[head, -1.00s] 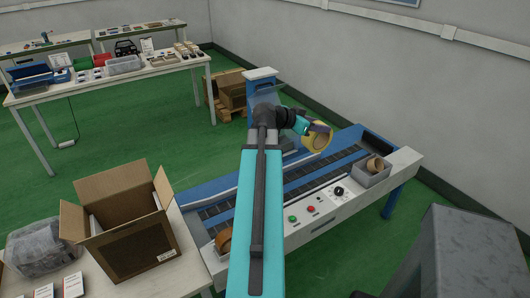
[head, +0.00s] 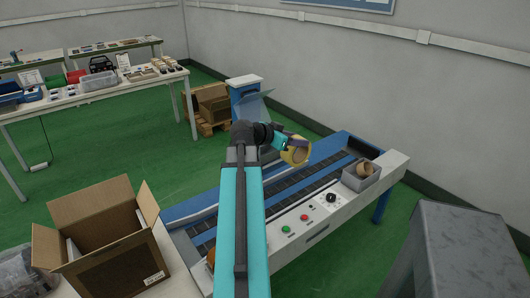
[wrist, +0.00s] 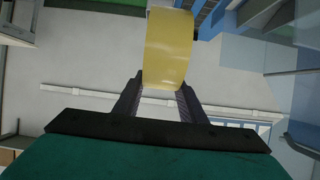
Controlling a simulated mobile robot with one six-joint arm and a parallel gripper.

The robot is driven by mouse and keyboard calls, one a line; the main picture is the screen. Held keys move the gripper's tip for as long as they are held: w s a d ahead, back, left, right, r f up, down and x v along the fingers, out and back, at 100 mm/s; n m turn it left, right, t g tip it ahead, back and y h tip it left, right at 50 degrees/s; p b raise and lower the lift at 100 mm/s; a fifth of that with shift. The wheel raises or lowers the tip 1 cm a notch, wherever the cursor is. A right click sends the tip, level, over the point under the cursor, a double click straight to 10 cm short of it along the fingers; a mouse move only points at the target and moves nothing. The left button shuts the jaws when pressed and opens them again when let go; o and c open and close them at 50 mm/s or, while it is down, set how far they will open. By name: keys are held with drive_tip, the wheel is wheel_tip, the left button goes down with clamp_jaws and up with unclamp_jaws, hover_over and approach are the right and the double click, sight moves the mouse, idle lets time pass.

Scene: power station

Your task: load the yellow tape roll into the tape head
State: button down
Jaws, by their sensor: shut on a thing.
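The yellow tape roll (head: 296,151) is held by my gripper (head: 285,142) above the blue conveyor machine, with its round opening showing in the head view. In the wrist view the roll's yellow outer face (wrist: 168,48) sits at the ends of my two fingers (wrist: 160,98), which are shut on it. The tape head is hard to make out; a blue column with a clear guard (head: 253,107) stands behind my arm, partly hidden by it.
The conveyor (head: 323,167) runs beneath my arm. A grey bin (head: 362,178) with brown tape rolls sits on its right end, near red and green buttons. An open carton (head: 95,235) stands at the left. A grey metal block (head: 470,245) is at lower right.

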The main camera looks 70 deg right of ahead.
drive_tip(key=w+d+f+p, duration=0.1)
drive_tip(key=w+d+p, duration=0.1)
drive_tip(key=w+d, duration=0.3)
drive_tip(key=w+d+f+p, duration=0.2)
drive_tip(key=w+d+p, duration=0.1)
drive_tip(key=w, duration=0.7)
drive_tip(key=shift+d+f, duration=0.25)
drive_tip(key=shift+d, duration=0.65)
drive_tip(key=shift+f+p, duration=0.1)
drive_tip(key=shift+p, duration=0.2)
drive_tip(key=shift+f+p, duration=0.55)
drive_tip(key=shift+f, duration=1.1)
drive_tip(key=shift+f, duration=0.15)
drive_tip(key=c, duration=1.4)
unclamp_jaws()
drive_tip(key=shift+c, duration=0.2)
drive_tip(key=shift+o, duration=0.2)
drive_tip(key=shift+r, duration=0.2)
